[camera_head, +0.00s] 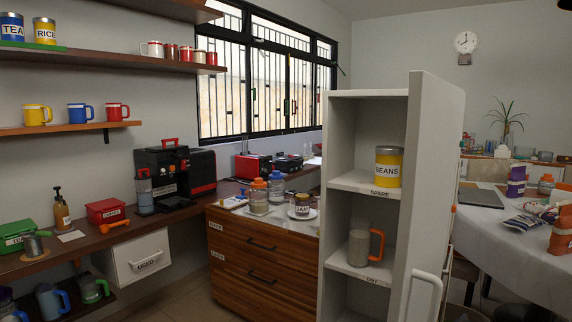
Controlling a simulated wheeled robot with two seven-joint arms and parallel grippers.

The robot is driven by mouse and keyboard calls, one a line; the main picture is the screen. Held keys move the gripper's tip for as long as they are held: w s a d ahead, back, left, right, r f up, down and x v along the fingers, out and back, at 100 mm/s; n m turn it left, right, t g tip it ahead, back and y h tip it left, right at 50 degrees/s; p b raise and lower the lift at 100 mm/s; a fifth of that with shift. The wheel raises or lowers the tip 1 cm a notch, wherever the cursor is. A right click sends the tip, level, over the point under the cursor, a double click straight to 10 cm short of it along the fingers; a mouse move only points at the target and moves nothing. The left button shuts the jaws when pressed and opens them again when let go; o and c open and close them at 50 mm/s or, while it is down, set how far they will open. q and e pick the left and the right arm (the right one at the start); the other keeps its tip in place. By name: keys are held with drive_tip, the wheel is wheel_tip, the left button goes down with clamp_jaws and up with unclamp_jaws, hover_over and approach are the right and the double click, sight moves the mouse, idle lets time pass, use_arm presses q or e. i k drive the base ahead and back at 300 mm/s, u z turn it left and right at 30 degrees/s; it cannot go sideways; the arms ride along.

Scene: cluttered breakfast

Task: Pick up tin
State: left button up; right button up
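A yellow tin labelled BEANS (388,166) stands upright on the SPARE shelf of the tall white cabinet (342,140). On the upper left wall shelf stand a blue and yellow tin labelled TEA (12,27) and a yellow and blue tin labelled RICE (45,32). A small jar or tin with a dark label (302,204) sits on a white plate on the wooden drawer unit. Neither of my grippers is in view.
The cabinet's white door (430,190) stands open at its right side. A jug with an orange handle (362,246) stands on the lower shelf. The wooden counter (100,240) holds a red box (105,211) and a coffee machine (175,175). A cluttered white table (500,235) is at right.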

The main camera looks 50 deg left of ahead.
sight(388, 158)
drive_tip(key=u, duration=2.35)
drive_tip(key=i, duration=3.05)
drive_tip(key=z, duration=2.7)
